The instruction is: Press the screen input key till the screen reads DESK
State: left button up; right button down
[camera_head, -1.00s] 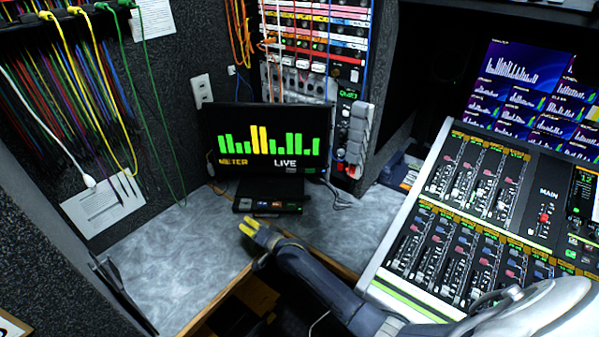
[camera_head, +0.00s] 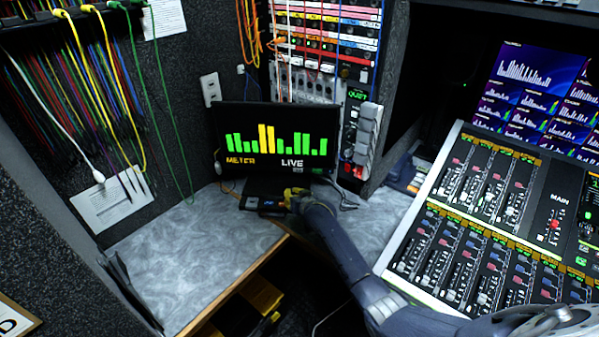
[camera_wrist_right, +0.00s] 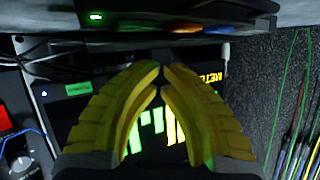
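The black screen (camera_head: 277,143) stands at the back of the grey desk, showing green and yellow bars with METER at lower left and LIVE at lower right. A low black box (camera_head: 262,204) with small lit keys sits in front of it. My right gripper (camera_head: 291,194) is at the right part of this box's front, covering some keys; I cannot tell whether it touches one. In the right wrist view its yellow fingers (camera_wrist_right: 160,75) meet at the tips with nothing between them, and the screen (camera_wrist_right: 148,135) shows behind them. My left gripper is not in view.
A mixing console (camera_head: 480,220) fills the right side. A rack with patch cables (camera_head: 320,50) stands behind the screen, and hanging cables (camera_head: 75,110) line the left wall. The left part of the desk (camera_head: 200,255) is clear. A gap lies before the desk edge.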

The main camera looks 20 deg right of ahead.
aim_at(298, 170)
dwell(0.3)
jog(key=shift+w+d, duration=0.6)
jog(key=shift+w, duration=0.75)
jog(key=shift+w+d, duration=0.55)
jog(key=shift+w, duration=0.75)
jog(key=shift+w+d, duration=0.6)
jog(key=shift+w, duration=0.75)
jog(key=shift+w+d, duration=0.1)
jog(key=shift+w, duration=0.15)
jog(key=shift+w+d, duration=0.1)
jog(key=shift+w, duration=0.05)
jog(key=shift+w+d, duration=0.1)
jog(key=shift+w, duration=0.3)
jog(key=shift+s+a, duration=0.3)
jog(key=shift+s, duration=0.5)
